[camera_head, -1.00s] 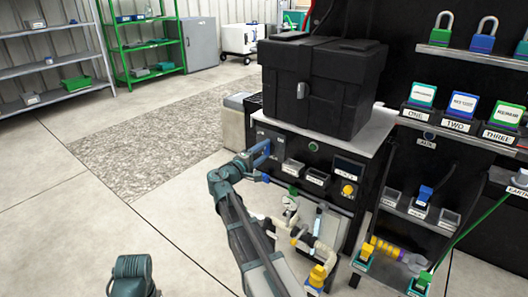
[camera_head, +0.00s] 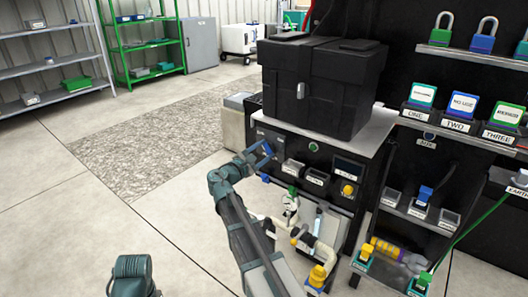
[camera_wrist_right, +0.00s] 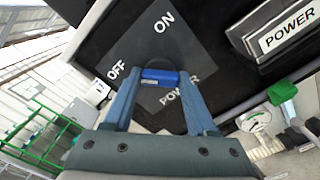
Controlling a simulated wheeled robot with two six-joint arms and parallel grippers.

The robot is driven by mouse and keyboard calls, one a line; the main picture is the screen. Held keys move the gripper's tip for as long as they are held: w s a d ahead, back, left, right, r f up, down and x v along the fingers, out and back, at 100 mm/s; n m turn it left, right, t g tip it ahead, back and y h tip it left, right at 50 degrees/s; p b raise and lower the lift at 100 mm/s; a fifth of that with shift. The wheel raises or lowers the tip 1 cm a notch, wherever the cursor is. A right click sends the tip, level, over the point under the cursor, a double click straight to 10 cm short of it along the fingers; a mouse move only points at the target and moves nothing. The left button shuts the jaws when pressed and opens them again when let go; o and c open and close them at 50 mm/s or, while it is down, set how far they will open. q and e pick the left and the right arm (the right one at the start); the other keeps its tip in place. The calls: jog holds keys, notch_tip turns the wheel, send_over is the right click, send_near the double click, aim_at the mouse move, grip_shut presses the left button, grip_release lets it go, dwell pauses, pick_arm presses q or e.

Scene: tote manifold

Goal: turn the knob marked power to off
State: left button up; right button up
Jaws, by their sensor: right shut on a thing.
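The blue power knob (camera_wrist_right: 160,77) sits on a dark grey plate (camera_wrist_right: 190,55) lettered OFF at the left, ON at the top and POWER below. My right gripper (camera_wrist_right: 160,82) is shut on the knob, one blue finger at each end of it. I cannot tell which word the knob points to. In the head view my right gripper (camera_head: 265,155) is at the left end of the bench's front panel and hides most of the knob. Only part of my left arm shows at the bottom edge; its gripper is out of view.
A POWER label holder (camera_wrist_right: 285,30) is beside the plate. Black boxes (camera_head: 320,85) stand on the bench top. A yellow knob (camera_head: 348,190), pipes and a gauge (camera_head: 291,204) are to the gripper's right. Padlocks (camera_head: 483,35) line a shelf. The floor at left is clear.

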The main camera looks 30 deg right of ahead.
jog(key=shift+n, duration=0.4)
jog(key=o, duration=1.4)
jog(key=shift+c, duration=0.2)
jog(key=shift+a, duration=0.1)
jog(key=v, duration=1.3)
jog(key=shift+a, duration=0.35)
jog(key=shift+s, duration=0.1)
